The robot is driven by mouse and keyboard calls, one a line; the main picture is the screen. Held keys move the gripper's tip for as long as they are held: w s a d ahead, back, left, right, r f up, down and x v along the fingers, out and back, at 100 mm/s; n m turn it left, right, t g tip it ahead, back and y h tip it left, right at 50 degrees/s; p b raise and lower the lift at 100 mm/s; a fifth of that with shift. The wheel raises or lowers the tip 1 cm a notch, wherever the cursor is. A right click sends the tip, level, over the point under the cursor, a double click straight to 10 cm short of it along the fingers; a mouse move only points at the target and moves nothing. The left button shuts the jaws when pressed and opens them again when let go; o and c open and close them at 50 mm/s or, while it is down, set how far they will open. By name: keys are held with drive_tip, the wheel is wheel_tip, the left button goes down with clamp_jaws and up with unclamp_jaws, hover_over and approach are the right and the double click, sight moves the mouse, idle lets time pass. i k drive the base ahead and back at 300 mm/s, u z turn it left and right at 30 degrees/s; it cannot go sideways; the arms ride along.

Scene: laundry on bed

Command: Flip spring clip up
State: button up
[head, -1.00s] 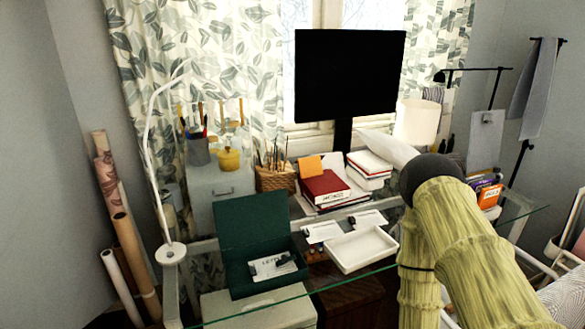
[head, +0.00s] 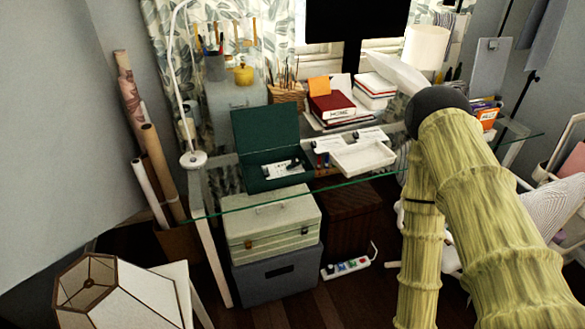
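No spring clip can be told for certain; several small dark clip-like items show in the head view. One dark item (head: 294,164) lies on a white card in the open dark green box (head: 262,133) on the glass desk. Other small dark items (head: 314,145) sit at white cards behind the white tray (head: 362,158). They are too small to tell whether they lie flat or stand up. My arm, in a yellow-green sleeve with a dark joint, fills the right side. My gripper does not show; it is out of view or hidden beyond the arm.
Books (head: 332,105), a yellow pot (head: 243,75) and a basket of sticks (head: 286,93) stand behind. The glass desk edge (head: 290,199) runs across the middle. A cream case (head: 270,222) and a power strip (head: 346,268) are below. A lampshade (head: 95,293) stands lower left.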

sight(294, 163)
drive_tip(key=z, duration=1.85)
drive_tip(key=i, duration=1.2)
drive_tip(key=u, duration=1.95)
